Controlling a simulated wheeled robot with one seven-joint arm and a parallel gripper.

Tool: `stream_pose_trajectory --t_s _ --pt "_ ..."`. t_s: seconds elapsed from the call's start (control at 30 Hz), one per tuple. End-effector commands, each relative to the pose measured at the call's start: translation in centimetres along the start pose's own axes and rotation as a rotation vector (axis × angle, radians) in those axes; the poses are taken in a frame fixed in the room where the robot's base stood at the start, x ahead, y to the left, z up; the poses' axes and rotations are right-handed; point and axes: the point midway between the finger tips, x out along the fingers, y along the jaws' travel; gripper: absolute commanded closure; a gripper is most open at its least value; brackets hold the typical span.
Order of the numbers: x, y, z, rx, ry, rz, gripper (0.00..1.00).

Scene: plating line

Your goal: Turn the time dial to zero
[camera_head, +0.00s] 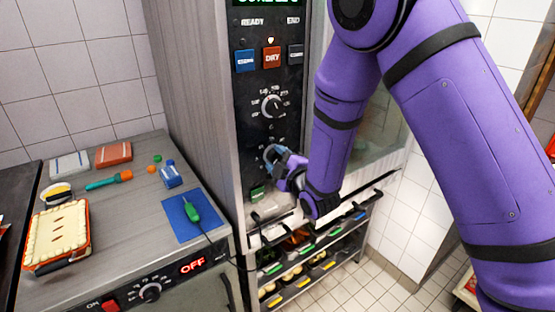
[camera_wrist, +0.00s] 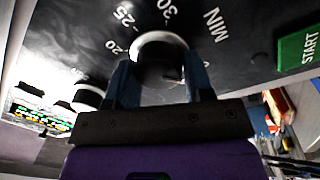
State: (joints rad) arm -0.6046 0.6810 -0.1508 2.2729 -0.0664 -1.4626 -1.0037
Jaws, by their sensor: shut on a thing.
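The time dial (camera_wrist: 158,40) is a round dark knob with a pale rim on the black control panel. In the wrist view, marks 20, 25, 30 and MIN are printed around it. My gripper (camera_wrist: 163,82) has its two blue fingers on either side of the knob, shut on it. In the head view, my gripper (camera_head: 273,154) is at the lower part of the oven panel and covers most of the dial. The dial's pointer and its zero mark cannot be made out.
A second dial (camera_head: 273,105) sits above on the panel, below blue, red and dark buttons. A green START button (camera_wrist: 299,48) is close below the time dial. An oven handle and a rack of trays are lower down. A counter (camera_head: 120,215) with a pie stands left.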

Motion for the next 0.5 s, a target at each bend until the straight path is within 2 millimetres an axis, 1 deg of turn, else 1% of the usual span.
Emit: stream_pose_trajectory --t_s 0.37,0.4,0.47,0.5 --pt "0.08 0.08 -0.04 -0.005 0.002 0.003 0.76" --pt "0.08 0.08 -0.04 -0.005 0.002 0.002 0.43" --pt "0.08 0.07 -0.04 -0.004 0.002 0.002 0.29" --pt "0.07 0.06 -0.04 -0.004 0.001 0.002 0.27"
